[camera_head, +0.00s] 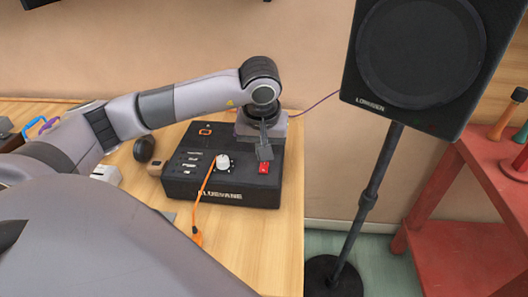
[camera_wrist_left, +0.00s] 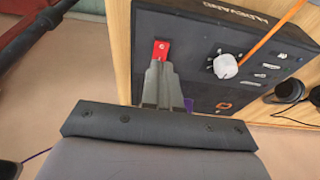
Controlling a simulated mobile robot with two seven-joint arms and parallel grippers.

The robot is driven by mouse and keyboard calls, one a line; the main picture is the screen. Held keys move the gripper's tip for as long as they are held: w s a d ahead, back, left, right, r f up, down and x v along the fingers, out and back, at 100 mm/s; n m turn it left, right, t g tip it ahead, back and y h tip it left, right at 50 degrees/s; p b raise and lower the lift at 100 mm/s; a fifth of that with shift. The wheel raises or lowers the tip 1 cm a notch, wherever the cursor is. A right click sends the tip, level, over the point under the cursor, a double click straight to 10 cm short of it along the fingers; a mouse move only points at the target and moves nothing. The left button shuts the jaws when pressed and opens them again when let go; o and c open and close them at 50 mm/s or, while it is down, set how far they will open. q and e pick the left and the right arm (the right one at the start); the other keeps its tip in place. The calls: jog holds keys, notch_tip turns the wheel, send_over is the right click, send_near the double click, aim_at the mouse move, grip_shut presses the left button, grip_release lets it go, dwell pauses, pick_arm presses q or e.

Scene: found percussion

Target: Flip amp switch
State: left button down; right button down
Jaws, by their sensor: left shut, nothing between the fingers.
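The amp (camera_head: 222,189) is a black box with a white knob (camera_head: 223,162), lying on the wooden table near its right edge. Its red switch (camera_head: 265,168) is on the right part of the top face. My left gripper (camera_head: 264,153) is shut and empty, pointing down just above the switch. In the left wrist view, the closed fingertips (camera_wrist_left: 158,64) are at the lower edge of the red switch (camera_wrist_left: 161,49). I cannot tell whether they touch it. The amp (camera_wrist_left: 205,20) fills much of that view. My right gripper is not in view.
An orange cable (camera_head: 201,200) runs across the amp's front. A black headphone-like object (camera_head: 144,149) lies left of the amp. A black speaker (camera_head: 420,55) on a stand is to the right, beside a red shelf (camera_head: 470,200). Bare table (camera_head: 278,230) lies in front of the amp.

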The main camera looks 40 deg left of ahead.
pick_arm(q)
jog(key=b+v, duration=0.1)
jog(key=v, duration=0.9)
jog(key=shift+s+d, duration=0.15)
jog(key=shift+s, duration=0.15)
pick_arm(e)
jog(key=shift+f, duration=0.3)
